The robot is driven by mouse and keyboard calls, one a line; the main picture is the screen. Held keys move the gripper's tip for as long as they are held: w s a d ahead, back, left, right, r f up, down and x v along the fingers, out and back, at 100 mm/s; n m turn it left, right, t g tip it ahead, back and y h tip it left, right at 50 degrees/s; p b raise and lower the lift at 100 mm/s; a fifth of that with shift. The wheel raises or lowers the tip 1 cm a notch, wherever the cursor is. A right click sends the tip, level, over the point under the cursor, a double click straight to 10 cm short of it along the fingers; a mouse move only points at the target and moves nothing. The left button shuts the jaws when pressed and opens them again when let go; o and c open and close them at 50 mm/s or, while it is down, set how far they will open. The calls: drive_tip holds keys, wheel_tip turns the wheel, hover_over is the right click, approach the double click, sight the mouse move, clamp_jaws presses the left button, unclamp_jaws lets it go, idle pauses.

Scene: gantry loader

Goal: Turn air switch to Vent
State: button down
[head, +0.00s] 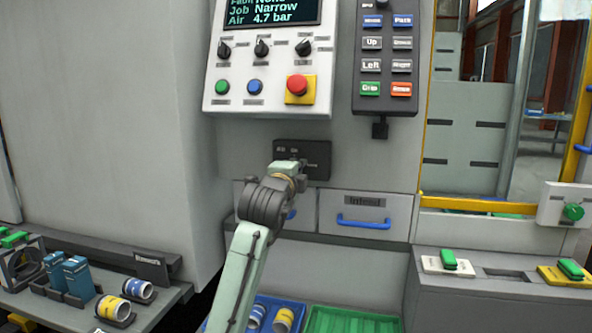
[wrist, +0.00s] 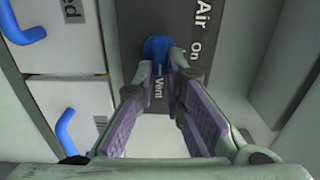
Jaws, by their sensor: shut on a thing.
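The air switch (wrist: 157,49) is a blue knob on a dark plate (wrist: 195,85) with the labels Air, On and Vent in the wrist view. My gripper (wrist: 162,68) is shut on the knob, its fingertips on either side of it. The Vent label lies between my fingers. In the head view the dark plate (head: 318,160) sits below the control panel, and my gripper (head: 292,166) reaches its front. The knob is hidden there behind my gripper, so its exact pointing direction is unclear.
The control panel (head: 215,95) above has a red stop button (head: 297,86). A button pendant (head: 386,104) hangs to the right. Drawers with blue handles (head: 363,221) lie just below the plate. A side shelf (head: 160,303) holds cans at the left.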

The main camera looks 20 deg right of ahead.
drive_tip(key=shift+f, duration=0.1)
idle(0.3)
drive_tip(key=c, duration=1.7)
unclamp_jaws()
drive_tip(key=shift+o, duration=0.2)
drive_tip(key=v, duration=1.2)
